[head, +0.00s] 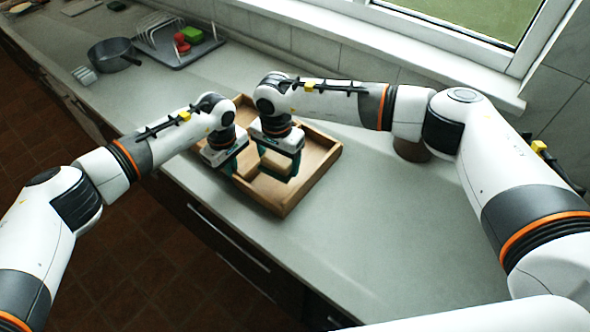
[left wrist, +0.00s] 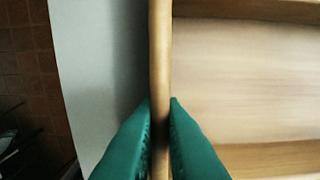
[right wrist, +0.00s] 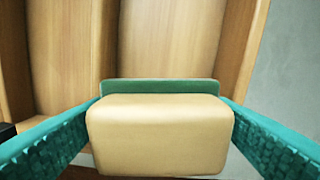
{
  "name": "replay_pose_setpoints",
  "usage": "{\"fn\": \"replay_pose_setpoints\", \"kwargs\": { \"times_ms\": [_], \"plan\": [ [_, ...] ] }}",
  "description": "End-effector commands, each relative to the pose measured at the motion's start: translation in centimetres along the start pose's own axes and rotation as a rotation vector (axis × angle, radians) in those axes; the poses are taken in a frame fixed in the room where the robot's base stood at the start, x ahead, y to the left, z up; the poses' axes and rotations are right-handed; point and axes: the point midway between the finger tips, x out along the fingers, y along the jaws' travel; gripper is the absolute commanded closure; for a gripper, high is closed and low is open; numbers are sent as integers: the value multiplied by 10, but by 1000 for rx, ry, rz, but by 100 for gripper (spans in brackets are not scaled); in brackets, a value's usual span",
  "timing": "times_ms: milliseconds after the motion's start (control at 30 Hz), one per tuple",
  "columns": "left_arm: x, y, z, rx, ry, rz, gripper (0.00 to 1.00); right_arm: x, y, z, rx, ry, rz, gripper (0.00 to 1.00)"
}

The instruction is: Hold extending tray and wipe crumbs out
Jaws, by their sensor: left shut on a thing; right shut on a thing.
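The wooden tray (head: 318,160) lies on the grey counter and has low walls and inner dividers. My left gripper (head: 237,172) is shut on the tray's near-side wall; in the left wrist view the green fingers (left wrist: 160,108) stand on both sides of that thin wall (left wrist: 160,45). My right gripper (head: 278,174) is shut on a tan sponge (right wrist: 160,135) with a green layer, over the inside of the tray. Whether the sponge touches the tray floor is unclear. I cannot make out crumbs. My arms and grippers hide part of the tray.
A dish rack (head: 165,38) with red and green items stands at the back left, beside a dark pan (head: 113,54). A brown round object (head: 411,150) is partly hidden behind my right arm. The counter (head: 370,220) right of the tray is clear.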

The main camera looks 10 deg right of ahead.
Motion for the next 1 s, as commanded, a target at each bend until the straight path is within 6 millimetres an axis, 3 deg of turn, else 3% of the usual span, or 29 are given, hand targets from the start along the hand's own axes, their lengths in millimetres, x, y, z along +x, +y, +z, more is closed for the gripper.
{"fn": "replay_pose_setpoints", "kwargs": {
  "times_ms": [600,1000],
  "plan": [
    [-1,0,0,-1,-1,-2,100,-71,0,0,0,-1,1,42],
    [-1,0,0,-1,-1,-1,100,-74,-1,2,1,-1,0,42]
  ]
}}
